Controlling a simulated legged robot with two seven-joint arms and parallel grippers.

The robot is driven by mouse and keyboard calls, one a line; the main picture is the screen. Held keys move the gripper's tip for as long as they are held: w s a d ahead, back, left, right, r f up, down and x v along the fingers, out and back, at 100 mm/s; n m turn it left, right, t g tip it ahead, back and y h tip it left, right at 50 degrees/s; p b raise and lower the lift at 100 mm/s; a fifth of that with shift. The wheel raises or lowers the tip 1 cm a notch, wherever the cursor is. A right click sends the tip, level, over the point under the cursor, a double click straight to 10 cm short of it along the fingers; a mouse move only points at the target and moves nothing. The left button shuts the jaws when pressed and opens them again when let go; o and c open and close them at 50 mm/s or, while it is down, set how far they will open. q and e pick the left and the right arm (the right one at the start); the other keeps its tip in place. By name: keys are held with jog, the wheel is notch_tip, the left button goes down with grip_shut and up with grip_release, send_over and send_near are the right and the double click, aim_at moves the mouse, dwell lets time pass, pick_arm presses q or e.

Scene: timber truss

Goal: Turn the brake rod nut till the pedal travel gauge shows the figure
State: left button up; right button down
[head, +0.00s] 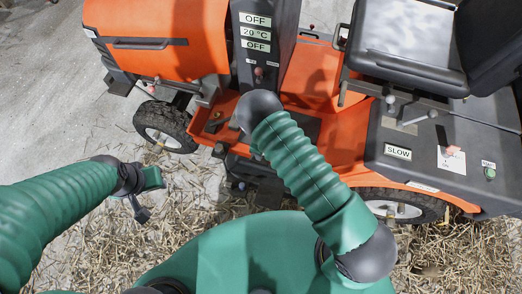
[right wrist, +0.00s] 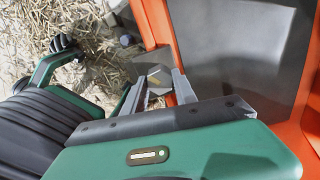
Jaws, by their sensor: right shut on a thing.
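My right gripper (right wrist: 160,82) reaches down into the orange machine's footwell side in the right wrist view. Its two grey fingers are shut on a small part between their tips, which I take to be the brake rod nut; its shape is mostly hidden. A grey plate with a small yellowish mark (right wrist: 154,79) lies just past the fingertips; I cannot tell if it is the gauge, and no figure is readable. In the head view my right arm hides that gripper. My left gripper (head: 141,197) hangs over the straw, left of the machine; its jaws are unclear.
The orange machine (head: 335,140) fills the upper right, with a black seat (head: 410,45) and a dark panel (head: 262,45) reading OFF, 20 °C, OFF. A SLOW label (head: 398,152) is on the right fender. A front wheel (head: 165,127) stands near my left gripper. Bare floor (head: 45,80) is clear at left.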

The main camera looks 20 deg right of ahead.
jog(key=shift+w+a+m, duration=0.1)
jog(key=shift+a+m, duration=0.05)
jog(key=shift+m, duration=0.75)
jog(key=c, duration=1)
grip_release()
notch_tip(320, 180, up, 17)
jog(key=p, duration=0.4)
jog(key=shift+f, duration=0.15)
